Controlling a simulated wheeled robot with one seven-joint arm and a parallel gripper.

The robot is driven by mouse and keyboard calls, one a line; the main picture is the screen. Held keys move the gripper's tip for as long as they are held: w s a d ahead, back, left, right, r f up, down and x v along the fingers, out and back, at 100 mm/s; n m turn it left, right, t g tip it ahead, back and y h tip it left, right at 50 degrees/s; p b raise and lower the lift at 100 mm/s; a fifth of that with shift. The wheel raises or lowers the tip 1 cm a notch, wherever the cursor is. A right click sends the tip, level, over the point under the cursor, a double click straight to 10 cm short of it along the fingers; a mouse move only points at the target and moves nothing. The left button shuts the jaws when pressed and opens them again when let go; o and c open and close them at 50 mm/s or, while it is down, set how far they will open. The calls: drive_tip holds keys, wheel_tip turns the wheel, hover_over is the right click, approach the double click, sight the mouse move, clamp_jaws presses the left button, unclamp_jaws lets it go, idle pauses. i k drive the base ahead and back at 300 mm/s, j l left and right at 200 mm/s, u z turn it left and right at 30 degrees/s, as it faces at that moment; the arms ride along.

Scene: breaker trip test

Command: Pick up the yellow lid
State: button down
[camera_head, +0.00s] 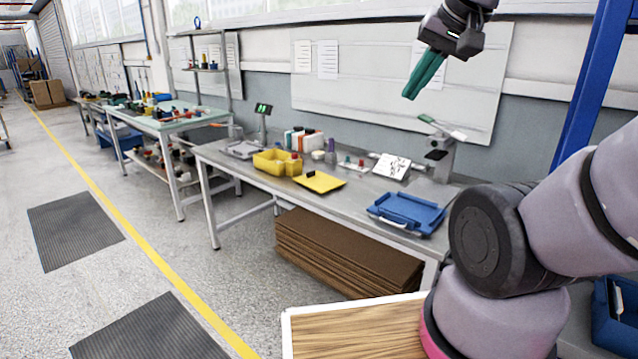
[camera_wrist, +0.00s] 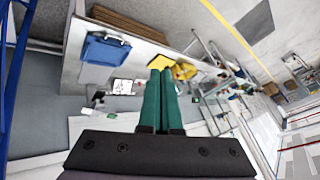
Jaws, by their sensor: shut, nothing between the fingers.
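The yellow lid (camera_head: 319,181) lies flat on the grey workbench, with a small dark handle on top. It sits just in front of and to the right of an open yellow bin (camera_head: 277,162). My gripper (camera_head: 411,96) is high above the back of the bench, to the right of the lid and well apart from it. Its green fingers are shut and empty. In the wrist view the shut fingers (camera_wrist: 161,72) point toward the bench, and a yellow thing (camera_wrist: 185,71) shows just beside their tips, partly hidden, lid or bin unclear.
A blue tray (camera_head: 408,211) lies on the bench right of the lid. A grey stand (camera_head: 439,160), a white sheet (camera_head: 392,166) and several bottles (camera_head: 303,140) stand along the back. A small display (camera_head: 263,109) rises behind the bin. Brown boards (camera_head: 345,254) are stacked below the bench.

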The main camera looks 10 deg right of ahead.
sight(321, 182)
drive_tip(key=i+j+z, duration=0.25)
drive_tip(key=i+j, duration=0.2)
drive_tip(key=j, duration=0.15)
drive_tip(key=i+j+z, duration=0.15)
drive_tip(key=j, duration=0.2)
drive_tip(key=i+j+z, duration=0.1)
drive_tip(key=i+j, duration=0.15)
drive_tip(key=i+j+z, duration=0.15)
drive_tip(key=j, duration=0.3)
drive_tip(key=i+j+z, duration=0.1)
drive_tip(key=j, duration=0.3)
drive_tip(key=i+j+z, duration=0.15)
drive_tip(key=j, duration=0.25)
drive_tip(key=i+j+z, duration=0.15)
drive_tip(key=j, duration=0.25)
